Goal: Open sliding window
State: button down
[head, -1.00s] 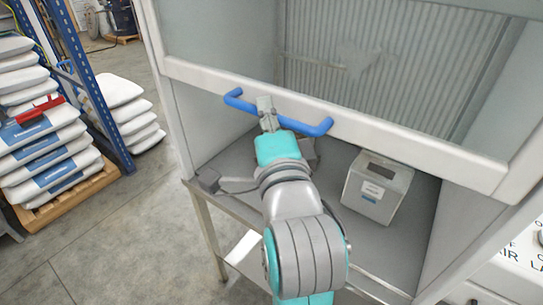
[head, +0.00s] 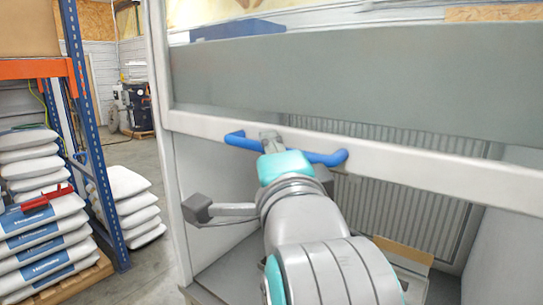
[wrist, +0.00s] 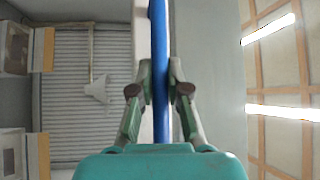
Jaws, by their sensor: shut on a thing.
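The sliding window (head: 400,160) is a framed pane with a white lower rail, raised above the hopper's opening. A blue bar handle (head: 325,158) is fixed along that rail. My gripper (head: 270,138) is shut on the handle near its middle. In the wrist view the blue handle (wrist: 160,60) runs between the two fingers of my gripper (wrist: 160,90). The fingertips are partly hidden by my arm in the head view.
Below the rail is the hopper's open inside, with a ribbed back wall (head: 390,205) and a box (head: 400,262) partly hidden by my arm. A grey bracket (head: 197,208) sticks out at left. Stacked bags (head: 40,235) and a blue rack stand further left.

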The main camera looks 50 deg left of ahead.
jog(key=c, duration=1.1)
grip_release()
jog(key=shift+c, duration=0.2)
jog(key=v, duration=0.7)
jog(key=shift+s+d, duration=0.15)
jog(key=shift+s, duration=0.05)
jog(key=shift+w+f, duration=0.1)
jog(key=shift+f, duration=0.1)
